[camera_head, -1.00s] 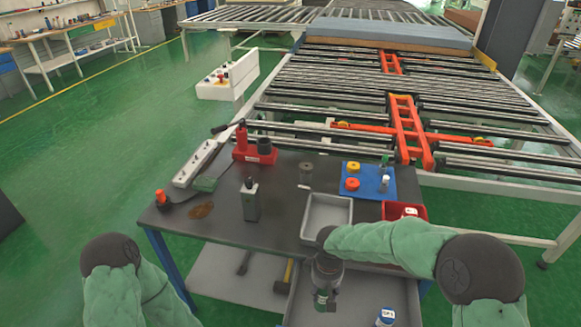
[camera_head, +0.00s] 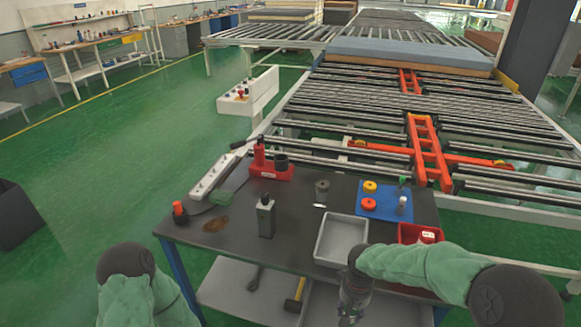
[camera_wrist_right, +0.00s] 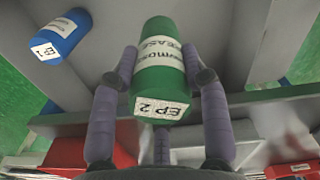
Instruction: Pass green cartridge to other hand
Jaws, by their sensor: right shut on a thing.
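The green cartridge (camera_wrist_right: 162,75) has a white label band and an "EP 2" tag on its end. My right gripper (camera_wrist_right: 160,80) is shut on it, with one finger on each side, in the right wrist view. In the head view my right gripper (camera_head: 352,308) hangs at the bottom edge, in front of the table's near side, pointing down. The cartridge is barely discernible there, near the picture's bottom edge. My left arm shows at the bottom left, but its gripper is out of the picture.
A blue cartridge (camera_wrist_right: 61,33) lies apart from my gripper in the wrist view. The dark table (camera_head: 290,238) holds a grey tray (camera_head: 318,243), a red bin (camera_head: 408,232), a blue mat (camera_head: 372,213) and a dark upright device (camera_head: 265,217). A roller conveyor stands behind.

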